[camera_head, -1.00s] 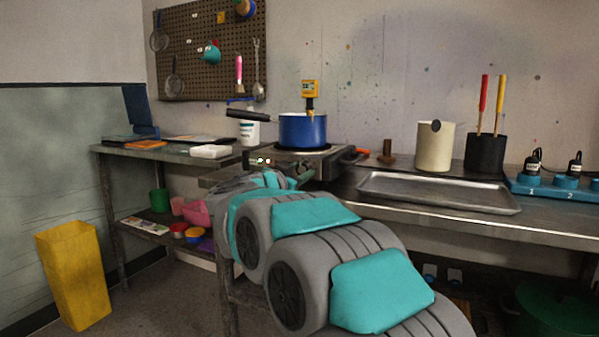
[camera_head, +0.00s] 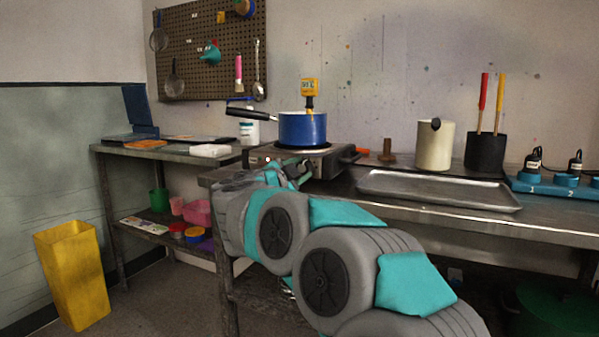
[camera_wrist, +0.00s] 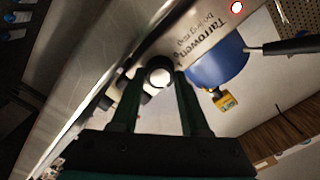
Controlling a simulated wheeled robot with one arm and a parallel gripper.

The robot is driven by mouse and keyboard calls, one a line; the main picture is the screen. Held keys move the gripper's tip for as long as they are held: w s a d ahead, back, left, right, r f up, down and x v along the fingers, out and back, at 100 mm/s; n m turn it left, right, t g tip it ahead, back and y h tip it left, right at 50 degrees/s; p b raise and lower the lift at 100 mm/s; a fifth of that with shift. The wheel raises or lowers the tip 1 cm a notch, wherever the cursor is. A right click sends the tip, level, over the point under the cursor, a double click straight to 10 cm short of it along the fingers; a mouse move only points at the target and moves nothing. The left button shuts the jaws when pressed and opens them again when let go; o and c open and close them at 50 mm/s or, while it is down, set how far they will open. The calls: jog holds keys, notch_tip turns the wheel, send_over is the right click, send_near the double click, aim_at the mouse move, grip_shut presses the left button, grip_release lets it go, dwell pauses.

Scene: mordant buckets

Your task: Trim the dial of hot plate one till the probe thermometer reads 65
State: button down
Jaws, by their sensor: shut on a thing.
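The hot plate (camera_head: 327,161) stands on the steel bench and carries a blue pot (camera_head: 302,130) with a black handle. A yellow probe thermometer (camera_head: 310,88) rises from the pot; its reading is too small to make out. In the wrist view the pot (camera_wrist: 218,66) and thermometer (camera_wrist: 225,101) appear tilted, beside the plate's lettered front (camera_wrist: 196,35). My gripper (camera_wrist: 159,76) is shut on the round dial (camera_wrist: 160,72), with one finger on each side. In the head view my gripper (camera_head: 303,172) is at the plate's front and the dial is hidden.
A metal tray (camera_head: 440,207) lies right of the hot plate. Behind it stand a cream container (camera_head: 434,147) and a black pot with two sticks (camera_head: 485,153). A white jar (camera_head: 250,128) is behind the handle.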

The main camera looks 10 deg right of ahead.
dwell(0.5)
jog(key=shift+c, duration=2)
grip_release()
jog(key=v, duration=0.7)
jog(key=shift+s+a, duration=0.25)
jog(key=shift+s, duration=0.05)
